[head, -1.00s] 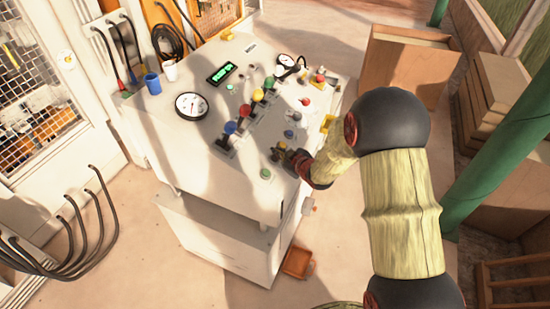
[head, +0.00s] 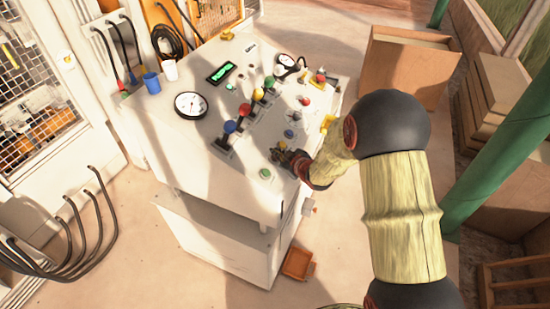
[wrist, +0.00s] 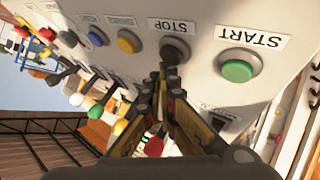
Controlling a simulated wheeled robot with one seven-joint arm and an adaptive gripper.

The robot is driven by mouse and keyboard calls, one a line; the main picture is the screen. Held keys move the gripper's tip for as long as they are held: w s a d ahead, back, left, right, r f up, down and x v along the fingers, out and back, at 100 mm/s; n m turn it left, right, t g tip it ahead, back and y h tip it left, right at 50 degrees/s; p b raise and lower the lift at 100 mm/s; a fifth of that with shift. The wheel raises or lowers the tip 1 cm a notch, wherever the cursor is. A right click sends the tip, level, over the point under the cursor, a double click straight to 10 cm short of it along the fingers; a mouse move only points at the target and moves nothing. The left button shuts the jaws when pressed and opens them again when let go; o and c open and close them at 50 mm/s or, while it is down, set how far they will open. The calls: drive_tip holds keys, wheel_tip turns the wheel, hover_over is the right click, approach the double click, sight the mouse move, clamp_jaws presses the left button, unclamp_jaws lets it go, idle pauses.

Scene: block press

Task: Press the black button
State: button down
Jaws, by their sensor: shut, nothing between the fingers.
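The dark, near-black button (wrist: 174,49) sits on the white panel under a STOP label in the wrist view, upside down in the picture. My gripper (wrist: 170,72) is shut and empty, its fingertips at the lower edge of this button. I cannot tell whether they touch it. In the head view my gripper (head: 282,153) is low over the front of the console top and hides the button. The green START button (wrist: 237,67) is just right of the fingertips in the wrist view.
A yellow button (wrist: 129,41) and a blue button (wrist: 97,37) are left of the dark one. The white console (head: 185,150) also carries coloured levers (head: 245,111), a dial (head: 190,105) and a green display (head: 221,73). A cardboard box (head: 408,65) stands behind.

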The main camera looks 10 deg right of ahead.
drive_tip(key=shift+w+a+f+b, duration=0.1)
drive_tip(key=shift+a+f+b, duration=0.05)
drive_tip(key=shift+f+b, duration=0.35)
idle(0.4)
drive_tip(key=shift+r, duration=0.2)
drive_tip(key=shift+s+d+r+p, duration=0.15)
drive_tip(key=shift+d+r+p, duration=0.1)
drive_tip(key=shift+r, duration=0.15)
drive_tip(key=shift+s+d+r+p, duration=0.1)
drive_tip(key=shift+r+p, duration=0.15)
drive_tip(key=shift+r, duration=0.1)
wheel_tip(320, 180, up, 6)
drive_tip(key=s+d+p, duration=0.1)
drive_tip(key=d+p, duration=0.1)
drive_tip(key=p, duration=0.2)
drive_tip(key=shift+s+f, duration=0.25)
drive_tip(key=shift+f, duration=0.1)
idle(0.5)
